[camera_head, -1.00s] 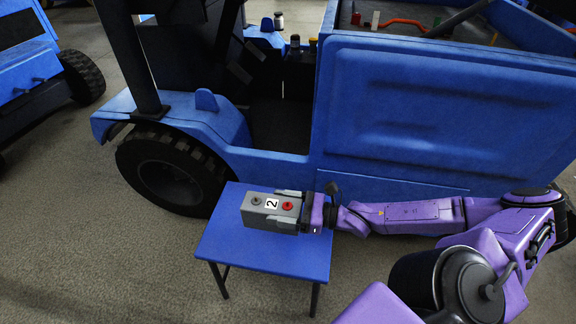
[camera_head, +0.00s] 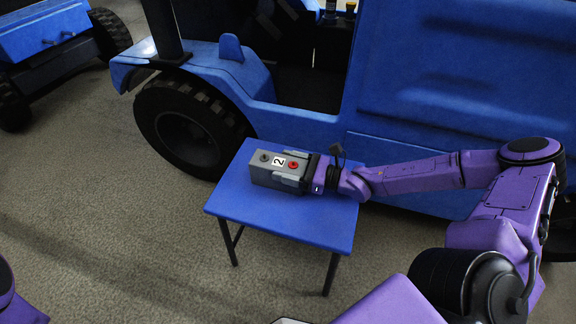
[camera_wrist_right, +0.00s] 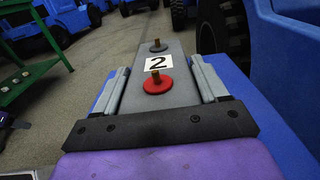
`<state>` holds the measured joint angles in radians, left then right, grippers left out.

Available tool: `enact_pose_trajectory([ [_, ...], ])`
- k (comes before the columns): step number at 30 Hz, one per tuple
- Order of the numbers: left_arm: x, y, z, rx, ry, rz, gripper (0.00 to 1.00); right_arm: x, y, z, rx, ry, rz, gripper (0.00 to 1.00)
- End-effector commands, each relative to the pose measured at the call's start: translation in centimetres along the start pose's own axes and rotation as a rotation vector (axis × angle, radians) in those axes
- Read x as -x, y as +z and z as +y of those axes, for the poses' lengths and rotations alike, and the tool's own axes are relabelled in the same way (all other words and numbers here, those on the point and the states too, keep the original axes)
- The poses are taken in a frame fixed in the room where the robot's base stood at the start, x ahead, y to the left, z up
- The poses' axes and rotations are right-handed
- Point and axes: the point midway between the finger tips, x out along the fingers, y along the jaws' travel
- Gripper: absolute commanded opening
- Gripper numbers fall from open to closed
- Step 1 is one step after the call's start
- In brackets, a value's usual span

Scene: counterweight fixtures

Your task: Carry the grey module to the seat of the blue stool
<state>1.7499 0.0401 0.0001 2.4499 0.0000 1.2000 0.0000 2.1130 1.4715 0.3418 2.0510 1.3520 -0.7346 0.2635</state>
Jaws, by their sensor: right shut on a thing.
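The grey module (camera_head: 275,167) is a box with a "2" label, a red terminal and a dark terminal on top. My right gripper (camera_head: 293,173) is shut on it, one finger along each long side. In the right wrist view the module (camera_wrist_right: 150,90) stretches away between the fingers (camera_wrist_right: 157,88). The blue stool (camera_head: 325,224) stands on dark legs, and the module is over the far left part of its seat. I cannot tell whether the module touches the seat. Only a purple part at the lower left edge of the head view may be my left arm; its gripper is not seen.
A large blue vehicle (camera_head: 450,90) with a black wheel (camera_head: 190,130) stands close behind the stool. Another blue vehicle (camera_head: 40,40) is at the upper left. A green table (camera_wrist_right: 30,70) shows in the right wrist view. The carpeted floor left of the stool is clear.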

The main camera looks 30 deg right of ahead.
Motion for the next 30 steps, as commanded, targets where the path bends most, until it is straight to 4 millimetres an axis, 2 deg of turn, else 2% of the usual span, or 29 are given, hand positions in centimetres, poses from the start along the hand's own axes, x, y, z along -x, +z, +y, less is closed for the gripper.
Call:
enact_pose_trajectory([
  [1, 0.1, -0.1, 0.0, 0.0, 0.0, 0.0, 0.38, -0.1, 0.6, 0.0, 0.006, 0.002, -0.01, 0.0],
  [7, -0.1, 0.1, 0.0, 0.0, 0.0, 0.0, 0.38, -0.1, 0.3, 0.0, 0.005, 0.002, -0.01, 0.0],
  [8, -0.1, 0.0, 0.0, 0.0, 0.0, 0.0, 0.38, 0.0, -0.1, 0.0, -0.001, 0.0, 0.0, 0.79],
  [9, -0.1, 0.0, 0.0, 0.0, 0.0, 0.0, 0.38, 0.0, -0.1, 0.0, -0.001, 0.0, 0.0, 0.92],
  [10, -0.1, 0.0, 0.0, 0.0, 0.0, 0.0, 0.38, 0.0, 0.0, 0.0, -0.001, 0.0, 0.0, 0.98],
  [20, 0.5, -0.2, 0.0, 0.0, 0.0, 0.0, 0.38, 0.2, 0.3, 0.0, -0.001, -0.001, 0.001, 0.98],
  [23, 2.0, -0.8, -0.2, 0.0, 0.0, 0.0, 0.38, 1.8, 0.8, -0.1, -0.003, -0.007, 0.0, 0.98],
  [27, 5.2, -2.1, -0.5, 0.0, 0.0, 0.0, 0.38, 5.5, 1.3, -0.1, -0.004, -0.008, 0.002, 0.98],
  [30, 6.8, -2.8, -0.6, 0.0, 0.0, 0.0, 0.38, 8.0, 1.1, 0.0, -0.004, -0.006, 0.003, 0.98],
])
